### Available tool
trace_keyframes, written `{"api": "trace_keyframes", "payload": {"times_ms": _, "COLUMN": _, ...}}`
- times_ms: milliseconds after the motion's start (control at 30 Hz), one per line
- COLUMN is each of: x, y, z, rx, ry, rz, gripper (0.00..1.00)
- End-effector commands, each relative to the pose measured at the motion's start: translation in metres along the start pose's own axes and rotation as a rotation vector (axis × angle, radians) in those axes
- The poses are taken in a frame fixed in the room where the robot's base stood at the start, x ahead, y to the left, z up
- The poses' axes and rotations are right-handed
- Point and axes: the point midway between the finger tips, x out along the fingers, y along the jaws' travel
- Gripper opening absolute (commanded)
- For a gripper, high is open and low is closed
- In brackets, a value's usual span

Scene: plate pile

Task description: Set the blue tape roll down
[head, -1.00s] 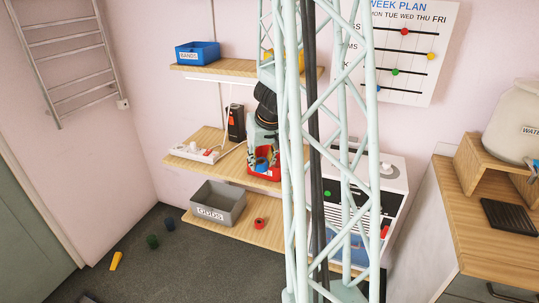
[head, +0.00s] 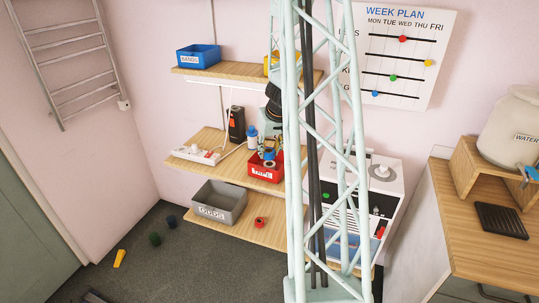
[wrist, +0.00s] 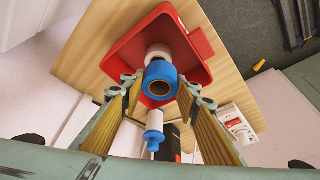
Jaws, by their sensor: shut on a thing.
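The blue tape roll (wrist: 160,70) is between my gripper's fingers (wrist: 158,90) in the wrist view, its hole facing the camera. My gripper is shut on it. Behind it is the red bin (wrist: 190,22) with a white roll (wrist: 158,50) inside, partly covered by the blue roll. In the head view, the blue roll (head: 269,153) shows at the red bin (head: 265,175) on the middle shelf. I cannot tell whether the roll touches anything in the bin. My mast hides part of my arm.
A white bottle with a blue cap (head: 252,134), a black box (head: 236,123) and a power strip (head: 195,154) stand near the bin on the middle shelf (head: 215,142). Below are a grey ODDS bin (head: 218,207) and a red roll (head: 259,222). A blue BANDS bin (head: 198,57) is above.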

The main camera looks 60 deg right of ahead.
Motion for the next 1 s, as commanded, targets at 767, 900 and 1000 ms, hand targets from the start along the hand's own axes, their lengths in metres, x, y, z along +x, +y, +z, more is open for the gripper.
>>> {"api": "trace_keyframes", "payload": {"times_ms": 767, "x": 0.015, "y": 0.006, "z": -0.004, "rx": 0.000, "ry": 0.000, "rz": 0.000, "gripper": 0.19}}
{"api": "trace_keyframes", "payload": {"times_ms": 900, "x": 0.026, "y": 0.006, "z": 0.001, "rx": 0.001, "ry": 0.000, "rz": 0.000, "gripper": 0.19}}
{"api": "trace_keyframes", "payload": {"times_ms": 1000, "x": 0.033, "y": 0.006, "z": 0.004, "rx": 0.000, "ry": 0.000, "rz": 0.000, "gripper": 0.19}}
